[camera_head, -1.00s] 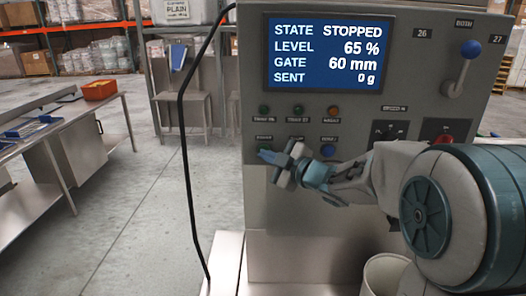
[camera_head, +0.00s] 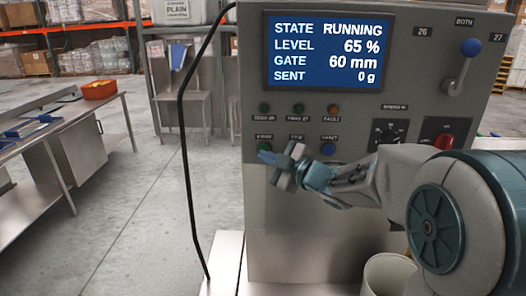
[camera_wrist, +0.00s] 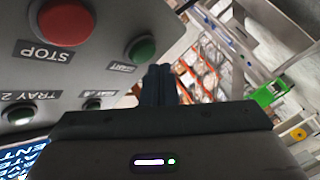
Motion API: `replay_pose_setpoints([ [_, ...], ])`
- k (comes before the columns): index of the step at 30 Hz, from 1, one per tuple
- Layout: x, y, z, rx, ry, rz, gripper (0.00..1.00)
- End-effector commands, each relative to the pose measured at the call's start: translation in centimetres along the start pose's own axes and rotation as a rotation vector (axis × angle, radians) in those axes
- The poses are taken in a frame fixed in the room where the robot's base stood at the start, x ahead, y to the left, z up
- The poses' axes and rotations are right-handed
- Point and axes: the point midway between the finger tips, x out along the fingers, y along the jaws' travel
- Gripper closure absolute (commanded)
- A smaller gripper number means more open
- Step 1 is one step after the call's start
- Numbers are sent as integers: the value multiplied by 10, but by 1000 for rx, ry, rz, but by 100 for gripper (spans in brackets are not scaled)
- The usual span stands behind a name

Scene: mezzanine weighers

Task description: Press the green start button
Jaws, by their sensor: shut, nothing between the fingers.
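The green start button (camera_wrist: 141,48) shows clearly in the wrist view, up and left of my fingertips. In the head view the start button (camera_head: 265,147) is a small patch at the left of the lower button row, just above my fingertips. My gripper (camera_head: 266,157) is shut and empty, close to the panel; it also shows in the wrist view (camera_wrist: 158,70). I cannot tell whether it touches the button. The screen (camera_head: 326,54) reads STATE RUNNING, LEVEL 65 %, GATE 60 mm, SENT 0 g.
The red stop button (camera_wrist: 66,20) is beside the start button. A blue button (camera_head: 328,150), a speed dial (camera_head: 390,132) and a red knob (camera_head: 444,141) are on the same panel. A black cable (camera_head: 186,140) hangs at the left. A steel table (camera_head: 60,135) stands further left.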

Motion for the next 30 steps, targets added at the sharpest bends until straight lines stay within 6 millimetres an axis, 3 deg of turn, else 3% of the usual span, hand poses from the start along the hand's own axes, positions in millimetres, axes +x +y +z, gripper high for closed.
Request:
replay_pose_setpoints([
  [11,-3,-2,-2,0,1,0,100],
  [24,-32,-23,-23,0,1,0,100],
  [30,-36,-26,-26,0,0,-1,100],
])
